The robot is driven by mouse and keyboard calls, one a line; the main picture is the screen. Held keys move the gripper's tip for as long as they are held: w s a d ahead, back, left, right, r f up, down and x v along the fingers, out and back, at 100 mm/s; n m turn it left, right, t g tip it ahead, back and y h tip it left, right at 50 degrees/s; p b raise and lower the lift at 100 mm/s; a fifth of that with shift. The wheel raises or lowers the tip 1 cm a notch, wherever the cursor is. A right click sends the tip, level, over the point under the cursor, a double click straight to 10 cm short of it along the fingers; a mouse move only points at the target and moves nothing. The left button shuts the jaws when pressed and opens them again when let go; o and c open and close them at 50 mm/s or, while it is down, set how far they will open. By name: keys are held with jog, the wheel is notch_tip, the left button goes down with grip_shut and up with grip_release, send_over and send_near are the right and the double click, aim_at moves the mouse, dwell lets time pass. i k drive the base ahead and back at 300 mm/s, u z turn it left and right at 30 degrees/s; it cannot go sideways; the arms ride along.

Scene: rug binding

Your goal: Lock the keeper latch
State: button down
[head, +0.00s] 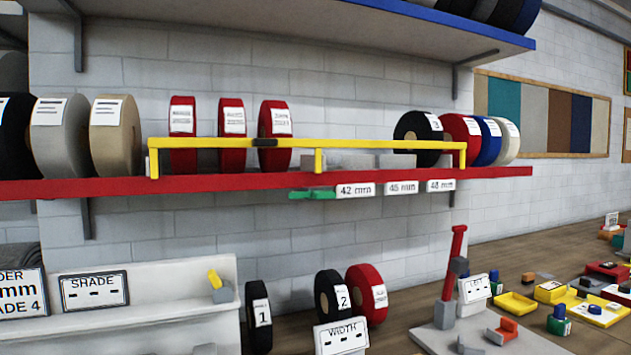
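A yellow keeper bar (390,145) runs across the front of the red shelf (110,188), on short yellow posts. A small dark block (265,142) sits on the bar left of its middle. A green piece (312,194) is at the shelf's front edge, below the bar's middle post and left of the 42 mm label. I cannot tell which of these small parts is the latch, or whether it is locked. My gripper is not in view.
Red rolls (232,125) stand behind the bar, with a black roll (413,135) at its right end. A blue shelf (430,15) hangs above. Below are a workbench (400,318), a red lever (455,255), numbered rolls (328,297) and a WIDTH sign (341,338).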

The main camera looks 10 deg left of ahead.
aim_at(322, 195)
jog(key=z, duration=0.2)
jog(key=k, duration=1.25)
jog(key=u, duration=0.7)
jog(key=i, duration=1)
jog(key=z, duration=0.05)
